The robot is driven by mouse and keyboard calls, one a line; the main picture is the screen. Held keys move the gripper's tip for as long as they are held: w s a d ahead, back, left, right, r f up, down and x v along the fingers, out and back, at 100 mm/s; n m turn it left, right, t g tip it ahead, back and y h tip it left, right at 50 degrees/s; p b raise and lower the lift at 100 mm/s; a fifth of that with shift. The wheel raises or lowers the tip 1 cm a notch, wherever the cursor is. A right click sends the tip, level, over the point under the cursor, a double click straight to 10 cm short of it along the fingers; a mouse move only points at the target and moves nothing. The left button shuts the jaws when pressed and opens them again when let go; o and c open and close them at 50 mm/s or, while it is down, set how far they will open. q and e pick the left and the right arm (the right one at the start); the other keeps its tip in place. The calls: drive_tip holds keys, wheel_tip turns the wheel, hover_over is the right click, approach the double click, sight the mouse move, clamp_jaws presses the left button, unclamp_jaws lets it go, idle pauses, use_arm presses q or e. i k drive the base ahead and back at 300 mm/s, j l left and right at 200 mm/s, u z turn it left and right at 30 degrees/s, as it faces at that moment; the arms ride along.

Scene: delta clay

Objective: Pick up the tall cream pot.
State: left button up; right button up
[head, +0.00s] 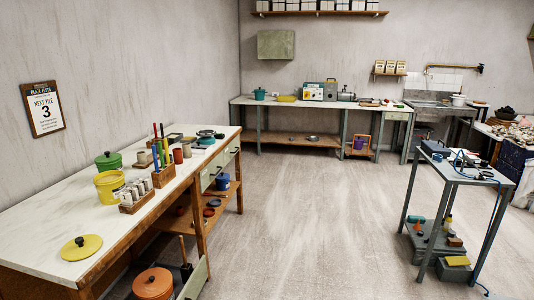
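I cannot pick out a tall cream pot for certain. A small pale pot (458,100) stands by the sink at the back right, too small to judge its height or exact colour. An orange lidded pot (153,284) sits low beneath that bench. A teal pot (259,94) stands on the back bench. Neither of my grippers shows in the head view.
A rack of pale jars (136,193) and a yellow lid (81,247) are on the left bench. A metal cart (459,169) with cables and tools stands at the right. A sink (437,99) is at the back. The floor (310,215) between bench and cart is clear.

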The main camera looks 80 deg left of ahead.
sight(187, 152)
drive_tip(key=j+u, duration=0.1)
drive_tip(key=u, duration=0.35)
drive_tip(key=j+u, duration=0.1)
drive_tip(key=u, duration=0.35)
drive_tip(key=j+u, duration=0.1)
drive_tip(key=u, duration=0.8)
drive_tip(key=i+j+u, duration=0.1)
drive_tip(key=u, duration=0.4)
drive_tip(key=i+j+u, duration=0.2)
drive_tip(key=u, duration=0.15)
drive_tip(key=i+j+u, duration=0.1)
drive_tip(key=i+u, duration=0.65)
drive_tip(key=i, duration=0.5)
drive_tip(key=u, duration=0.05)
